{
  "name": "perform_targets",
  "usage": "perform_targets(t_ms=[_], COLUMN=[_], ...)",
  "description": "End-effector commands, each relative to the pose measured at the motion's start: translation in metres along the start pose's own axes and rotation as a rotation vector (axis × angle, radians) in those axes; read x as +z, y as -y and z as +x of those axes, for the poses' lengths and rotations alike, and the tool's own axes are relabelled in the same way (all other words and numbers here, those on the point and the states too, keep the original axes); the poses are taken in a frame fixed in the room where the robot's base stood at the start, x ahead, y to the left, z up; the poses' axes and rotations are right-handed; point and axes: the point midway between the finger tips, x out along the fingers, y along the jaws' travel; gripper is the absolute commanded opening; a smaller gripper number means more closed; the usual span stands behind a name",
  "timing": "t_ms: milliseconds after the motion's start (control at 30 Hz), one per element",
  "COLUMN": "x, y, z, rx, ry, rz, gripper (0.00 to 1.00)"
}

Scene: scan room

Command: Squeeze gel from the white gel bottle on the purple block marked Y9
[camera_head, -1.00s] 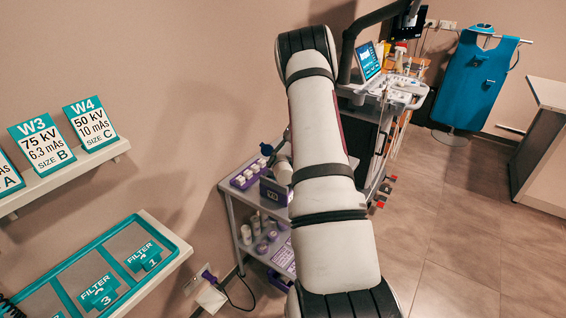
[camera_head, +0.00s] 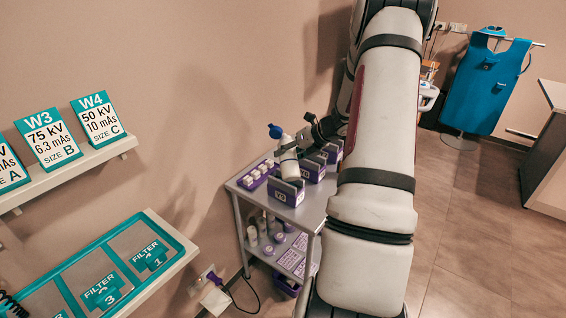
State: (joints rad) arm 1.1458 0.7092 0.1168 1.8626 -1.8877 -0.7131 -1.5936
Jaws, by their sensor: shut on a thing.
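The white gel bottle (camera_head: 289,168) with a blue cap (camera_head: 275,131) is in my gripper (camera_head: 290,150). It leans, with its cap to the upper left, and appears just above or behind the front purple block (camera_head: 286,192). I cannot tell whether they touch. This block is nearest on the cart's top, and its small label seems to read Y9. My gripper is shut on the bottle, coming from the right; its fingers are small and partly hidden.
Two more purple blocks (camera_head: 313,168) stand behind on the grey cart (camera_head: 314,213). A purple tray of small white items (camera_head: 257,175) lies at the left of the cart top. The lower shelf holds several bottles and jars. My arm hides the cart's right side.

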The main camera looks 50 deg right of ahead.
Motion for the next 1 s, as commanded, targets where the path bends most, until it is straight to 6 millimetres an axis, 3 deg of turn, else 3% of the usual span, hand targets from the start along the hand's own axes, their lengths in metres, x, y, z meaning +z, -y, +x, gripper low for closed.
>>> perform_targets(t_ms=[267,1000], x=[0.008,0.051], y=[0.001,-0.02], z=[0.004,-0.029], rx=[0.0,0.0], ry=[0.086,0.444], rz=[-0.055,-0.295], gripper=[0.36,0.36])
